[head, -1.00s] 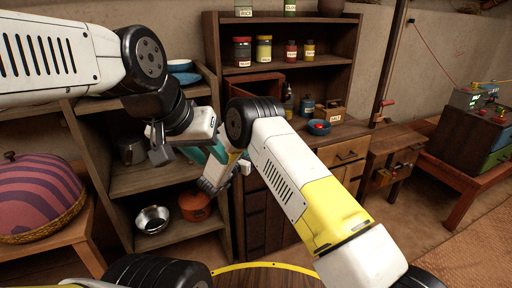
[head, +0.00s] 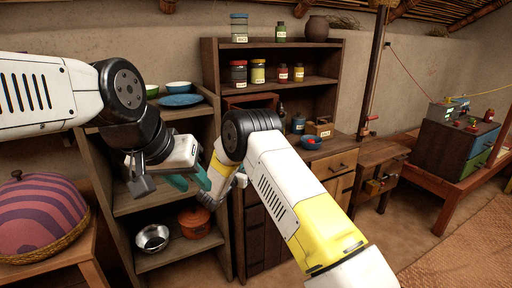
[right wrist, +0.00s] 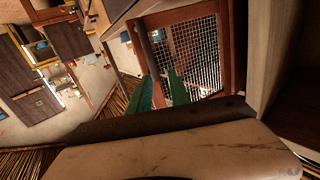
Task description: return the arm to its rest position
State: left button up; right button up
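In the head view my left arm comes in from the left, bent at a black joint. Its gripper (head: 197,187) hangs in front of the left shelf unit, with teal fingers apart and nothing seen between them. My right arm, white and yellow, rises from the lower right and bends at a black joint. Its hand is mostly hidden behind its own links, close to the left gripper; I cannot tell whether they touch. In the right wrist view my right gripper (right wrist: 161,84) shows two green fingers with a gap and nothing held.
The left shelf unit (head: 105,172) holds a blue plate (head: 181,100), a metal bowl (head: 152,238) and an orange pot (head: 194,222). A striped domed basket (head: 40,212) is at left. A tall cupboard (head: 211,68) holds jars. A wire-mesh panel (right wrist: 192,55) lies beyond the right fingers.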

jog(key=s+d+r+n+g+y, duration=0.15)
jog(key=r+y, duration=0.25)
jog(key=r, duration=0.6)
jog(key=d+r+n+y, duration=0.15)
jog(key=r+y, duration=0.25)
jog(key=r, duration=0.6)
jog(key=s+d+r+n+g+y, duration=0.1)
jog(key=s+d+r+y, duration=0.1)
jog(key=s+d+r, duration=0.3)
jog(key=s+d+r+n+g+y, duration=0.1)
jog(key=s+r+g, duration=0.1)
jog(key=s, duration=0.6)
jog(key=s+d+f+g, duration=0.1)
jog(key=s+d, duration=0.3)
jog(key=s, duration=0.6)
jog(key=s+d+f+g+h, duration=0.1)
jog(key=s+d, duration=0.3)
jog(key=s, duration=0.5)
jog(key=s+d+f+n+g, duration=0.1)
jog(key=s+d+f+g, duration=0.2)
jog(key=s, duration=0.7)
jog(key=shift+s+d+f+h, duration=0.2)
jog(key=shift+s+d+h, duration=0.1)
jog(key=shift+d, duration=0.1)
